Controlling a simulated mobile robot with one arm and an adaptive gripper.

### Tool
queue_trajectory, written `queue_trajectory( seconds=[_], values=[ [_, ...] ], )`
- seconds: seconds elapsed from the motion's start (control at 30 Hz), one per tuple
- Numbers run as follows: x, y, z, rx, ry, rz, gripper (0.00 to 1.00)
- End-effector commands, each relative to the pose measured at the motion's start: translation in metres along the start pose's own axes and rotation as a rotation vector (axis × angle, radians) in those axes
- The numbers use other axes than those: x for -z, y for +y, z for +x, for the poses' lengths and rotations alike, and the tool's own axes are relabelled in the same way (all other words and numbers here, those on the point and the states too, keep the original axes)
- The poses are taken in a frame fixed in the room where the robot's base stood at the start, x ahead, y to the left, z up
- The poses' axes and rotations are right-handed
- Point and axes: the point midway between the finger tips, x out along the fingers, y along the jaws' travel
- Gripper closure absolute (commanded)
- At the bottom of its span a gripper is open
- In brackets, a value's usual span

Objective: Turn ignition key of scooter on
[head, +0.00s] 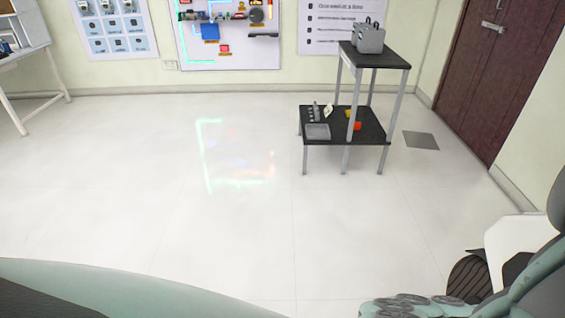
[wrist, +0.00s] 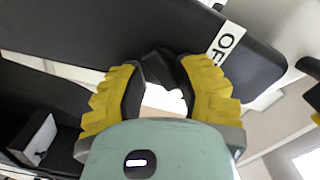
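In the wrist view, my gripper (wrist: 162,68) has yellow ridged fingers with dark inner pads. Its fingertips stand apart, one on each side of a small black piece (wrist: 160,62) that looks like the ignition key. I cannot tell whether both pads press on it. A pale gap shows between the fingers below this piece. Behind it is a large dark panel (wrist: 105,30), with a white label (wrist: 225,43) whose visible letters read "OF". The key slot is hidden. The head view does not show the gripper or the key.
In the head view, a black two-tier table (head: 345,137) carries a grey box (head: 368,39) and small items. A brown door (head: 493,75) is at the right, and a white desk (head: 35,52) at the far left. The middle floor is clear.

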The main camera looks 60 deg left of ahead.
Motion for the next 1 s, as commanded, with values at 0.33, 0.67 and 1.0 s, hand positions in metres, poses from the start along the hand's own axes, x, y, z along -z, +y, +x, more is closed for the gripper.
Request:
queue_trajectory(
  seconds=[0.33, 0.67, 1.0],
  values=[
    [0.004, -0.002, 0.0, 0.005, 0.011, 0.001, 0.56],
    [0.002, -0.002, -0.03, 0.006, 0.006, -0.001, 0.56],
    [0.0, -0.001, -0.067, 0.004, 0.003, 0.001, 0.56]
  ],
)
